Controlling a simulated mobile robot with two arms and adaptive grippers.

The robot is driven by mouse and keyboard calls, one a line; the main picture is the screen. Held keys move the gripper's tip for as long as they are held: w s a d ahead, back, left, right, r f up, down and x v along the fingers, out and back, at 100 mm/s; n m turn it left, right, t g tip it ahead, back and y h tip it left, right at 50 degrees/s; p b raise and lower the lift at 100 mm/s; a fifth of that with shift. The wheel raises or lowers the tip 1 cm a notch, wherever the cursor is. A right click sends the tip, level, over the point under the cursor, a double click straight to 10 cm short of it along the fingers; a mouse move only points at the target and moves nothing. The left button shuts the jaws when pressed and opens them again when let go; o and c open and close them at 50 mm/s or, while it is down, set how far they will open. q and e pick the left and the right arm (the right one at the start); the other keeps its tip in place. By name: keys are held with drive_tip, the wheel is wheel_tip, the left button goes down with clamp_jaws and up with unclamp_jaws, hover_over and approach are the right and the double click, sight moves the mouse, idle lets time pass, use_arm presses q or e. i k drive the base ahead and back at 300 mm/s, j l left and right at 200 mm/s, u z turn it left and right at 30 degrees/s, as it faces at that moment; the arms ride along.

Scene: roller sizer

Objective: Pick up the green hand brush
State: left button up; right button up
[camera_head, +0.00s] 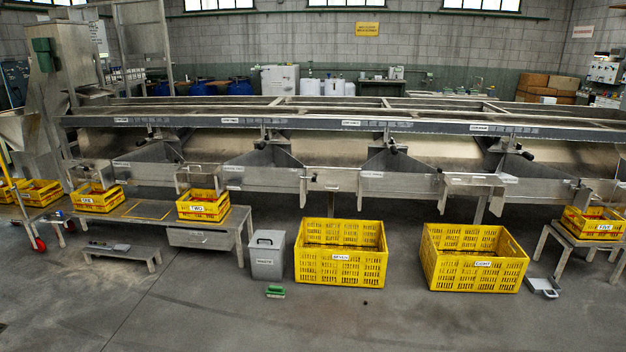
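The green hand brush (275,291) lies on the concrete floor, in front of the grey lidded bin (267,262) and left of the large yellow crate labelled SEVEN (341,276). It is small in the view, with a green top and a paler lower edge. Nothing covers it. Neither of my grippers shows in the head view.
Another large yellow crate (430,262) stands to the right, and a grey dustpan-like object (543,287) lies beyond it. A low metal bench (232,222) stands left of the bin. The long roller sizer (310,180) spans the back. The floor in front is mostly clear.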

sight(272, 291)
drive_tip(key=i+u, duration=0.2)
drive_tip(key=i, duration=0.45)
drive_tip(key=i+u, duration=0.2)
drive_tip(key=i, duration=0.4)
drive_tip(key=i+l+u, duration=0.25)
drive_tip(key=i, duration=0.35)
